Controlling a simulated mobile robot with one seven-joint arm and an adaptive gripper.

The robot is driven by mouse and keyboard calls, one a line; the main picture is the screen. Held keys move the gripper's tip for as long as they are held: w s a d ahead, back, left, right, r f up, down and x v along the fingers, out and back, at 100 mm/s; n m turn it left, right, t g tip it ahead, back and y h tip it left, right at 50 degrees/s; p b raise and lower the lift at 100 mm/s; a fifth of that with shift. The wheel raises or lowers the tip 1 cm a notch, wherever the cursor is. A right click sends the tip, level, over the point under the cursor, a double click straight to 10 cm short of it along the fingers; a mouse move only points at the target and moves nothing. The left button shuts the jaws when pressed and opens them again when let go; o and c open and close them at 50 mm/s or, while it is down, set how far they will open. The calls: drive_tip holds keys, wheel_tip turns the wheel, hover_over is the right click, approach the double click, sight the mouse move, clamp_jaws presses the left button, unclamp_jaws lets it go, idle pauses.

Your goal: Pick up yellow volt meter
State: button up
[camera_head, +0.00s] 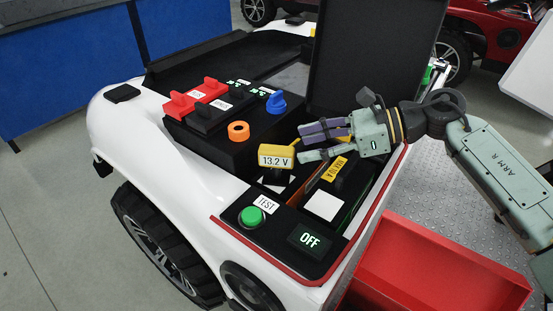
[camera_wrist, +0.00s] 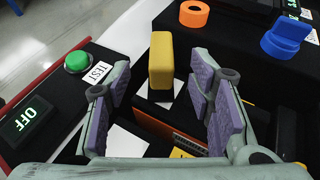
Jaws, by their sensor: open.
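The yellow volt meter (camera_head: 276,157) stands upright on the black top of the white vehicle, its display reading 13.2 V in the head view. In the wrist view its plain yellow side (camera_wrist: 162,62) shows between and just beyond my fingertips. My gripper (camera_head: 322,143) comes in from the right, with its fingers pointing left at the meter. In the wrist view my gripper (camera_wrist: 160,85) is open, with one purple-padded finger on each side and nothing held. I cannot tell whether a fingertip touches the meter.
An orange ring (camera_head: 238,131), a blue knob (camera_head: 275,102) and red clamps (camera_head: 199,96) lie behind the meter. A green TEST button (camera_head: 251,217) and an OFF display (camera_head: 311,239) are in front. A yellow-labelled slot (camera_head: 335,169) lies under my gripper. A red bin (camera_head: 440,270) stands at right.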

sight(279, 148)
drive_tip(key=shift+x, duration=1.05)
drive_tip(key=x, duration=0.1)
drive_tip(key=p+x, duration=0.1)
drive_tip(key=x, duration=0.1)
drive_tip(key=p+x, duration=0.1)
drive_tip(key=x, duration=0.1)
drive_tip(key=shift+a+r, duration=0.1)
drive_tip(key=shift+r, duration=0.3)
drive_tip(key=shift+w+a+f, duration=0.15)
drive_tip(key=shift+a+f, duration=0.05)
drive_tip(key=shift+f, duration=0.05)
drive_tip(key=shift+c, duration=0.2)
clamp_jaws()
